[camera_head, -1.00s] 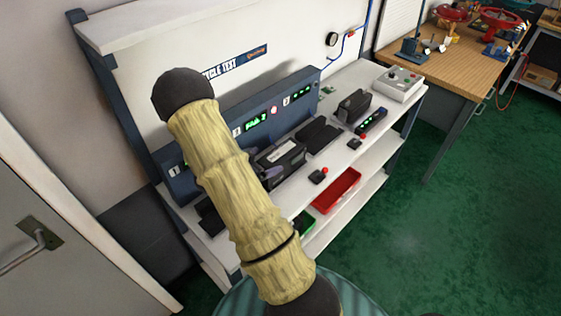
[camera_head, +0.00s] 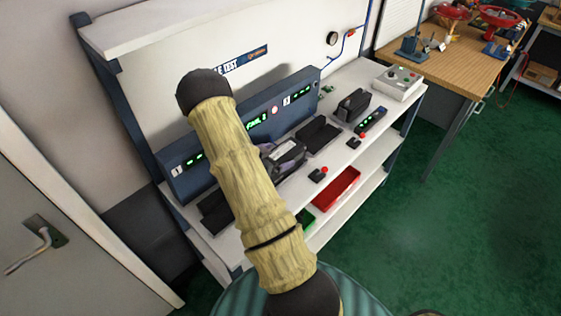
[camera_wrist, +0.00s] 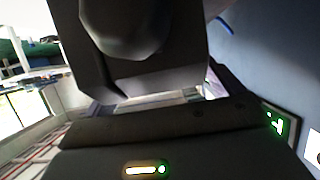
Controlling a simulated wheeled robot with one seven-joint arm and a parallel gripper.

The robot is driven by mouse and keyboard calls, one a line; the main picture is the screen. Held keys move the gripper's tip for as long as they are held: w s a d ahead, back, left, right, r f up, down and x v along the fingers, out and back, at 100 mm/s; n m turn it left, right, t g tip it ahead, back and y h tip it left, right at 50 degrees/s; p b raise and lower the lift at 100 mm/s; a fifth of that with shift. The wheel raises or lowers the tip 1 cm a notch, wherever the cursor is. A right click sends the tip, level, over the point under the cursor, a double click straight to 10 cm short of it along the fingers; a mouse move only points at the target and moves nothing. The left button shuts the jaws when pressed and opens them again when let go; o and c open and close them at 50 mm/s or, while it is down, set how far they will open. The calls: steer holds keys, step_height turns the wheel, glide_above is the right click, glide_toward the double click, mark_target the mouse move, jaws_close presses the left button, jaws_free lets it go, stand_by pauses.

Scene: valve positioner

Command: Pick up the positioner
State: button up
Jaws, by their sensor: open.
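The positioner, a dark boxy unit with a pale label (camera_head: 287,151), is on the bench by the test panel, just right of my arm. My gripper (camera_head: 267,149) is mostly hidden behind my arm; a purplish-grey bit of it shows at the unit's left side. It is open and close to the unit; I cannot tell whether they touch. In the wrist view a large dark body (camera_wrist: 160,75) fills the upper middle, with a rounded dark shape in front. Below it is a dark cradle (camera_wrist: 150,135) with an orange and green light.
The blue test panel (camera_head: 180,180) with green displays stands behind. To the right are an empty black cradle (camera_head: 318,133), another dark unit (camera_head: 352,104) and a grey control box (camera_head: 397,82). A red tray (camera_head: 336,188) and a green tray (camera_head: 306,218) sit lower in front.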

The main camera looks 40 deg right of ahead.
stand_by(0.3)
jaws_close()
steer(key=shift+r, duration=0.15)
stand_by(0.3)
steer(key=shift+r, duration=0.3)
step_height(320, 180, up, 9)
steer(key=b, duration=0.1)
steer(key=shift+r, duration=0.15)
stand_by(0.6)
